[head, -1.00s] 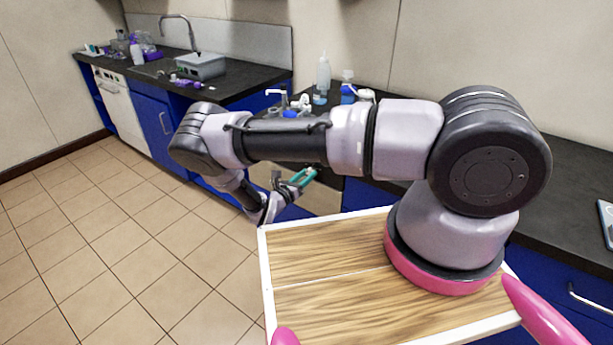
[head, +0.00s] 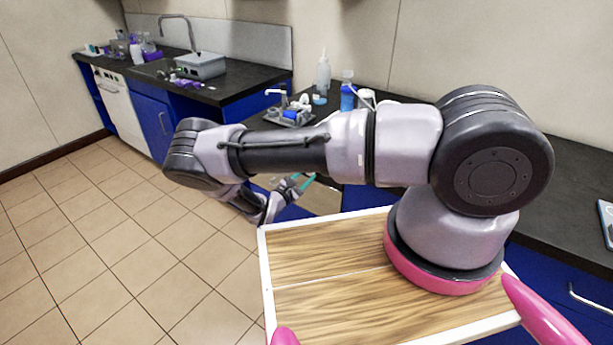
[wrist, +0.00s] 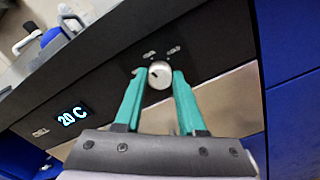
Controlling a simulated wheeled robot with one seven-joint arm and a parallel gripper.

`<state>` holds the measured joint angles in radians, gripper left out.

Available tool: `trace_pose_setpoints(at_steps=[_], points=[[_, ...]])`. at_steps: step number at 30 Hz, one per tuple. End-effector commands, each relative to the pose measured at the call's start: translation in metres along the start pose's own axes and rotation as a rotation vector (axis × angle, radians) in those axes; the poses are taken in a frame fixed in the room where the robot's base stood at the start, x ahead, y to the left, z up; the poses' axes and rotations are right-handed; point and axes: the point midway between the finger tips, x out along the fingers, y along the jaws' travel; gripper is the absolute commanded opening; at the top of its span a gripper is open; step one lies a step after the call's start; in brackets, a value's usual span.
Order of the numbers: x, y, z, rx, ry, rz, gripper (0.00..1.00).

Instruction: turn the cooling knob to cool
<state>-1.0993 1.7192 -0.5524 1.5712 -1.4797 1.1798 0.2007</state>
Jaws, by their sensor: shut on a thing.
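The cooling knob (wrist: 160,74) is a small round white dial on a dark panel in the wrist view. A short dark mark on it seems to point to the upper left. Two small labels sit above it, too small to read. My gripper (wrist: 159,80) has teal fingers, one on each side of the knob, and is shut on it. A lit display (wrist: 73,115) left of the knob reads 20 C. In the head view my gripper (head: 302,183) is low at the bench front, and the knob cannot be made out there.
Bottles, including a blue one (head: 347,97), and a small tray (head: 289,117) of labware stand on the dark bench above the panel. A sink counter (head: 220,88) is at the back left. Tiled floor (head: 120,230) to the left is clear.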

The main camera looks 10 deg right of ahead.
Motion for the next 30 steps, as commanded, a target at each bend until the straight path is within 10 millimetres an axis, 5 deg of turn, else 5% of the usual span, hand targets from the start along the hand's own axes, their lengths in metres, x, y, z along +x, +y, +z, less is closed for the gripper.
trace_pose_setpoints(at_steps=[12, 30], points=[[-0.0011, -0.0006, -0.0012, 0.213, 0.004, 0.0, 0.0], [-0.0011, -0.0008, -0.0012, 0.253, 0.003, -0.001, 0.0]])
